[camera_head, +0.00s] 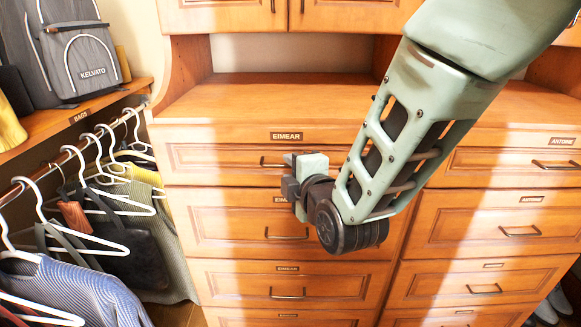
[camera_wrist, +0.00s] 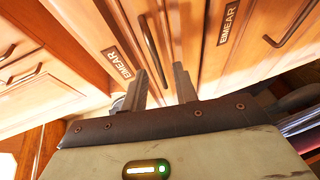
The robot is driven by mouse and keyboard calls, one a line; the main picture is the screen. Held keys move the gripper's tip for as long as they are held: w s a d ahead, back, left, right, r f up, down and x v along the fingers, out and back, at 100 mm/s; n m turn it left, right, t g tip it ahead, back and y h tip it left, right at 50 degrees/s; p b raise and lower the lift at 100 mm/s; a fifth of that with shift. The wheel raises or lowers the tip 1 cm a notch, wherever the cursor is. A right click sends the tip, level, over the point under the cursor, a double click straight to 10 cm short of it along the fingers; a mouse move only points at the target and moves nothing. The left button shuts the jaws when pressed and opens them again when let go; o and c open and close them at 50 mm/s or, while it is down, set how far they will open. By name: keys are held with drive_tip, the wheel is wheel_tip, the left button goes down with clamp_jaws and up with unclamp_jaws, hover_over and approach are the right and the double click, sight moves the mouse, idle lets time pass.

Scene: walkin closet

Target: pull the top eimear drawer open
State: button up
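The top Eimear drawer (camera_head: 220,160) is shut, under the large EIMEAR label (camera_head: 287,136) on the wooden unit. Its dark bar handle (camera_head: 268,163) shows only at its left part; my gripper hides the rest in the head view. My gripper (camera_head: 293,172) is in front of this drawer's handle. In the wrist view, my gripper (camera_wrist: 163,78) has its two fingers apart. The handle (camera_wrist: 151,45) runs down toward the gap between the fingertips. I cannot tell whether the fingers touch it.
A second Eimear drawer, with its handle (camera_head: 287,236), and more drawers lie below, all shut. Antoine drawers (camera_head: 500,165) stand to the right. Hangers with clothes (camera_head: 75,285) and a grey backpack (camera_head: 80,50) are at the left. The countertop (camera_head: 250,100) is bare.

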drive_tip(key=shift+w+a+f, duration=0.1)
drive_tip(key=shift+w+a, duration=0.05)
drive_tip(key=shift+w, duration=0.25)
drive_tip(key=shift+c, duration=0.3)
clamp_jaws()
drive_tip(key=shift+s, duration=0.1)
